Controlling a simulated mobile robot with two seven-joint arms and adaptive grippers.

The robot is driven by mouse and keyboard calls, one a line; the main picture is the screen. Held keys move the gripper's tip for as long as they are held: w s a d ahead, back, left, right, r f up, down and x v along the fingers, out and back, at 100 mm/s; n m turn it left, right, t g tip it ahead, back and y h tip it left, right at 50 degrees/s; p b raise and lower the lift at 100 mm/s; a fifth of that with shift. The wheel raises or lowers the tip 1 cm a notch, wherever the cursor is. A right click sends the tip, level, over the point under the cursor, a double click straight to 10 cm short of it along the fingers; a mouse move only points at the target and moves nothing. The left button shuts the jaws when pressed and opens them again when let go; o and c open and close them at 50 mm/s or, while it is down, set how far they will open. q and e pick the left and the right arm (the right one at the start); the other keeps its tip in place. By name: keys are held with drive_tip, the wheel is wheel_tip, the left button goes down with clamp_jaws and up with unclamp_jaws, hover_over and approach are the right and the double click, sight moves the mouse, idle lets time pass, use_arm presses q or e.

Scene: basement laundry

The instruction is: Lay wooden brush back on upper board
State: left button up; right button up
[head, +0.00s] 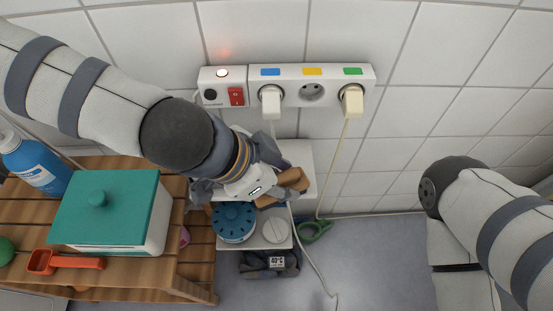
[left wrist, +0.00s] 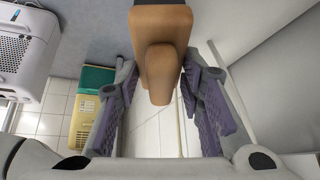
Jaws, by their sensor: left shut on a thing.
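My left gripper (head: 268,190) is shut on the wooden brush (head: 291,183), a brown block with rounded edges. In the left wrist view the brush (left wrist: 160,45) sits between the two purple-padded fingers of my left gripper (left wrist: 160,90). A white upper board (head: 303,155) shows partly behind the gripper, against the tiled wall; my arm and gripper hide much of it. From the head view I cannot tell whether the brush touches the board. My right arm shows at the right, but its gripper is out of view.
Below stand a blue round item (head: 234,222) and a white disc (head: 275,230). A wooden slatted shelf (head: 190,285) at left carries a teal-lidded box (head: 105,205), a red scoop (head: 62,262) and a blue bottle (head: 37,165). Cords hang from the power strip (head: 312,88).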

use_arm(q)
drive_tip(key=w, duration=0.4)
drive_tip(key=shift+w, duration=0.25)
drive_tip(key=shift+w+f+b, duration=0.2)
drive_tip(key=shift+f+b, duration=0.4)
drive_tip(key=shift+f, duration=0.3)
drive_tip(key=shift+r, duration=0.15)
drive_tip(key=o, duration=1.1)
